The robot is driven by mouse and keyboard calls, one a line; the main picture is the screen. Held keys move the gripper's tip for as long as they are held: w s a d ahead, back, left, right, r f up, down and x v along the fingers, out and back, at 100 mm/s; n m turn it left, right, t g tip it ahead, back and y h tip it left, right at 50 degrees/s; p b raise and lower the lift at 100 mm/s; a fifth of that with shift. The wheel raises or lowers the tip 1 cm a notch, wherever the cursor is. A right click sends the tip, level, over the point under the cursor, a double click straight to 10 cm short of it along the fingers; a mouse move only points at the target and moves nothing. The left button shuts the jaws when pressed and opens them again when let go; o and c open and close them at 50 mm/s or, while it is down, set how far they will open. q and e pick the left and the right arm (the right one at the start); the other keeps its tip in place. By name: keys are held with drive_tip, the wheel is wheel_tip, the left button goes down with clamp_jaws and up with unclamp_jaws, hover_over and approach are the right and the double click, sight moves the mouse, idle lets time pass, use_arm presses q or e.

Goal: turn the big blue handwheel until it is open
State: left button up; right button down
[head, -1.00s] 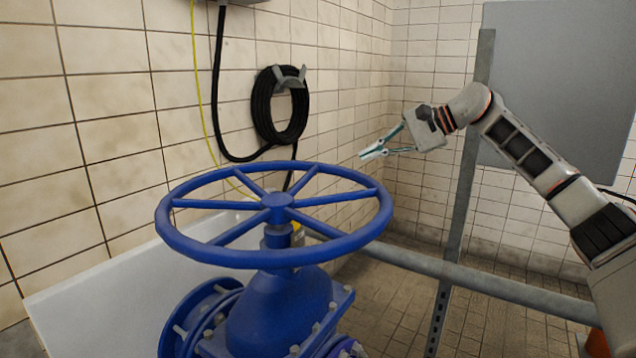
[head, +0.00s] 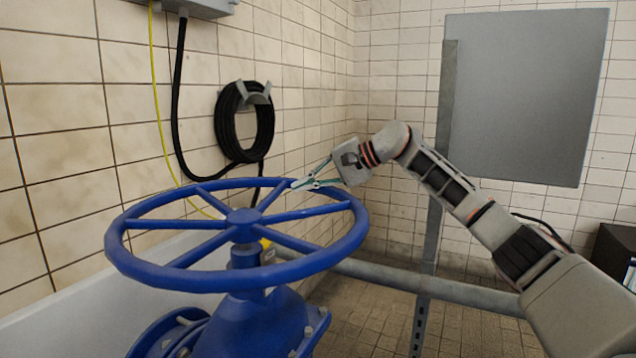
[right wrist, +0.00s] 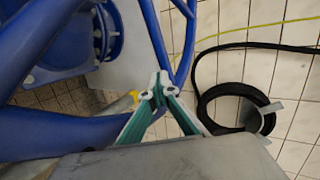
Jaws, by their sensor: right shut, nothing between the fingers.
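The big blue handwheel (head: 243,218) lies nearly level on top of a blue valve body (head: 255,325) in the head view. It has a round rim and several spokes around a hub. My right gripper (head: 300,184) is shut and empty, its fingertips by the far right part of the rim. I cannot tell whether they touch it. In the right wrist view the closed fingertips (right wrist: 156,84) meet in front of the wheel's blue bars (right wrist: 60,134), with nothing between them. My left gripper is not in view.
A black hose coil (head: 244,122) hangs on the tiled wall behind the wheel. A yellow cable (head: 160,110) runs down beside it. A grey post (head: 434,200), a grey panel (head: 525,95) and a horizontal pipe (head: 440,286) stand to the right.

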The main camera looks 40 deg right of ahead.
drive_tip(key=shift+w+a+f, duration=0.2)
drive_tip(key=shift+w+a, duration=0.45)
drive_tip(key=shift+w, duration=0.25)
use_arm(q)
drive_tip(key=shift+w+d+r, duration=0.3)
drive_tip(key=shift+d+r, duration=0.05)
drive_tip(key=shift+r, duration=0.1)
use_arm(e)
drive_tip(key=shift+r, duration=0.1)
